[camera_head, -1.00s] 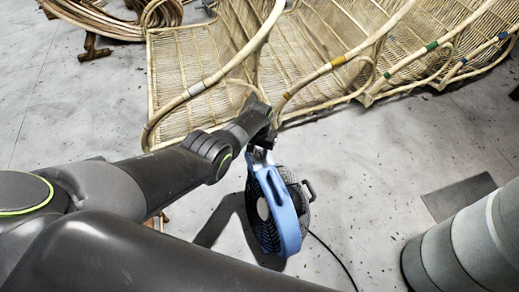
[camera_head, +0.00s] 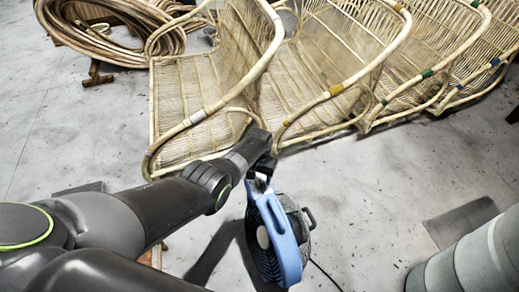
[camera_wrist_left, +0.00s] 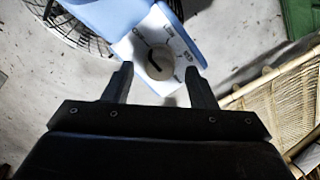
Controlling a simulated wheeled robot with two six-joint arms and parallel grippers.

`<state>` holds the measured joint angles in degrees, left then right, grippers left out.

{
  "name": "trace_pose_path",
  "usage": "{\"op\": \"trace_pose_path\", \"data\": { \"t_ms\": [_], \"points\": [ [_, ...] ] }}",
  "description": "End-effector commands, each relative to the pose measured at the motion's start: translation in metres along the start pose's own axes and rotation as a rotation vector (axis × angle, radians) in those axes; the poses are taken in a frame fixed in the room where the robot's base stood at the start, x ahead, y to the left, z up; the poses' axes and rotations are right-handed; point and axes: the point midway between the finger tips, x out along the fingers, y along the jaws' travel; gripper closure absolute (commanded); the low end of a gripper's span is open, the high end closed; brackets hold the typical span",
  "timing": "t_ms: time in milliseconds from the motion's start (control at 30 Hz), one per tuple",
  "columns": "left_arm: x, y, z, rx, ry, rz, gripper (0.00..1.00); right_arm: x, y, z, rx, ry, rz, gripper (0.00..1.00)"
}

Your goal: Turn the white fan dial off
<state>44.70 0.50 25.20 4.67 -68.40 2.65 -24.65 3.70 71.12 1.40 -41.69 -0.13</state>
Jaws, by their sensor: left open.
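The fan (camera_head: 278,240) stands on the floor below my left arm, with a blue frame and a dark grille. Its dial (camera_wrist_left: 160,62) is a round beige-grey knob with a dark pointer mark, on a white panel (camera_wrist_left: 128,46) with printed labels; the labels are too small to read surely. My left gripper (camera_head: 262,180) is at the top of the fan in the head view. In the left wrist view its two fingers (camera_wrist_left: 157,75) are apart, with the dial showing between and just beyond their tips. I cannot tell whether they touch it. My right gripper is not in view.
Several woven rattan chair frames (camera_head: 205,135) lie behind the fan. Coiled rattan (camera_head: 120,35) lies at the back left. A grey cylinder (camera_head: 470,262) stands at the front right. A black cable (camera_head: 325,273) runs along the floor from the fan. The floor to the right is mostly clear.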

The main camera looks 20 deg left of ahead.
Motion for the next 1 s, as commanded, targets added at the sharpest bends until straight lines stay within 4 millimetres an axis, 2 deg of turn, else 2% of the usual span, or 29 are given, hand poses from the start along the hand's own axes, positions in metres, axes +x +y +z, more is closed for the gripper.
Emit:
{"op": "trace_pose_path", "data": {
  "t_ms": [267, 567, 600, 700, 1000],
  "points": [
    [-0.019, 0.0, 0.0, 0.0, 0.0, 0.0, 0.48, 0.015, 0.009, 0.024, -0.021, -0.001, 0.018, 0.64],
    [-0.052, 0.0, 0.0, 0.0, 0.001, 0.0, 0.48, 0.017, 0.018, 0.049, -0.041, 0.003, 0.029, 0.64],
    [-0.065, 0.0, -0.001, 0.0, 0.004, 0.0, 0.48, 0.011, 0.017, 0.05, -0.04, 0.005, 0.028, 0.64],
    [-0.087, 0.0, 0.0, 0.0, 0.003, 0.0, 0.48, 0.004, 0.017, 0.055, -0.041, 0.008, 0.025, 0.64],
    [-0.14, 0.0, 0.0, 0.0, 0.003, 0.0, 0.48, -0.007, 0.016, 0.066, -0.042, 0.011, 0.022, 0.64]
  ]
}}
